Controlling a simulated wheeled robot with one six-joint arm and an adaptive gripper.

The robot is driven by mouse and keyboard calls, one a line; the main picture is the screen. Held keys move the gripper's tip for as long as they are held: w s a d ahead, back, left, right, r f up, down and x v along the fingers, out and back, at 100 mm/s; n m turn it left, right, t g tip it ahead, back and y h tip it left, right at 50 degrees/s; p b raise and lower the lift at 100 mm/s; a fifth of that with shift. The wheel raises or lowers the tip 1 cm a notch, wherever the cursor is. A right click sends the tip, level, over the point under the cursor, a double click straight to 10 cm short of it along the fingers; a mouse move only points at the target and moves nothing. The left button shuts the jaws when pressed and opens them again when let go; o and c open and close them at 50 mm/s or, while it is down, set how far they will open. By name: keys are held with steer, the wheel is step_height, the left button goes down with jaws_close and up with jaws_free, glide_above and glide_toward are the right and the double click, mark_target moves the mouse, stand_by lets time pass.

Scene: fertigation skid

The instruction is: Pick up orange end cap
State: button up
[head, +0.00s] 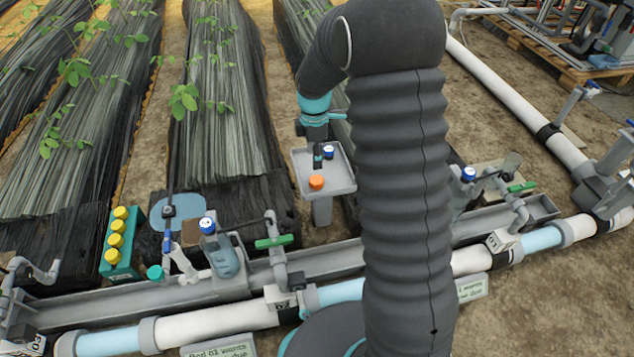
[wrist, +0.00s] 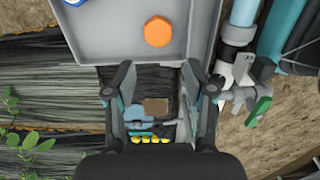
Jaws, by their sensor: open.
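The orange end cap (head: 316,182) lies in the grey tray (head: 341,186) on a post, near its front left part. In the wrist view the orange cap (wrist: 158,31) shows as a hexagon in the tray (wrist: 110,44), beyond the fingertips. My gripper (wrist: 158,78) is open and empty, with its two fingers apart near the tray's edge. In the head view my arm's sleeve covers part of the scene, and the fingers are hard to make out above the tray.
A blue-topped cap (head: 329,151) and a small dark item (head: 318,158) are also in the tray. A green rack with yellow caps (head: 119,236) stands at the left. White pipes with a green-handled valve (head: 273,241) run across the front. Planted rows (head: 215,90) lie behind.

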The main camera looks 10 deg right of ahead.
mark_target(316, 179)
steer(key=f, duration=0.5)
steer(key=f+b, duration=0.1)
steer(key=f, duration=0.4)
steer(key=shift+w+d+f+b, duration=0.15)
steer(key=shift+d+b, duration=0.05)
steer(key=shift+b, duration=0.1)
steer(key=c, duration=0.6)
